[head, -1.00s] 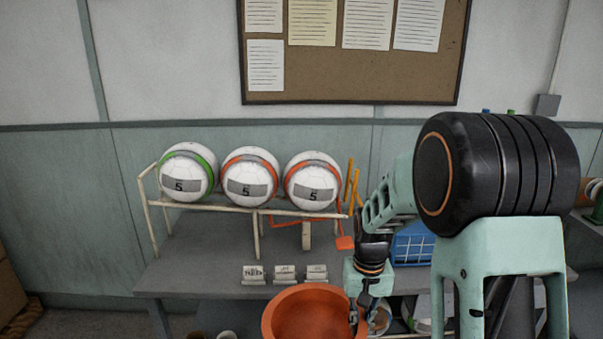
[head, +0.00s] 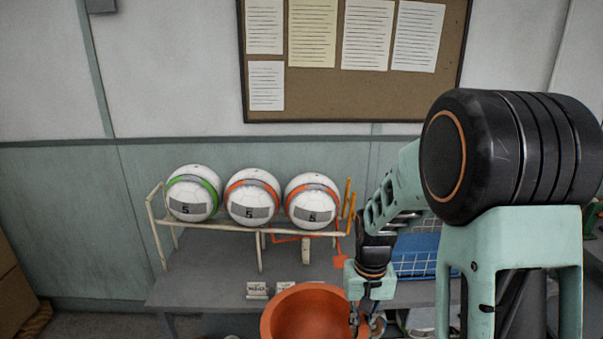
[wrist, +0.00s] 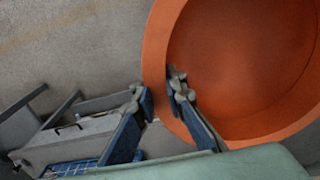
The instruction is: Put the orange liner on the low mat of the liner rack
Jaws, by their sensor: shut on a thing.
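The orange liner (head: 312,306) is a round, hollow bowl shape at the bottom of the head view, held in front of the bench. My gripper (head: 355,326) is shut on the right side of its rim. In the wrist view the liner (wrist: 250,60) fills the upper right, with its opening showing. There my gripper (wrist: 160,97) has one blue finger inside the liner and one outside, with the rim between them. The liner rack and its low mat cannot be made out clearly in either view.
A grey bench (head: 205,270) carries a cream rail rack (head: 262,233) with white balls, one banded green and two orange. Small label cards (head: 257,290) stand at its front. A blue crate (head: 415,255) is behind my arm. A notice board (head: 350,100) hangs above.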

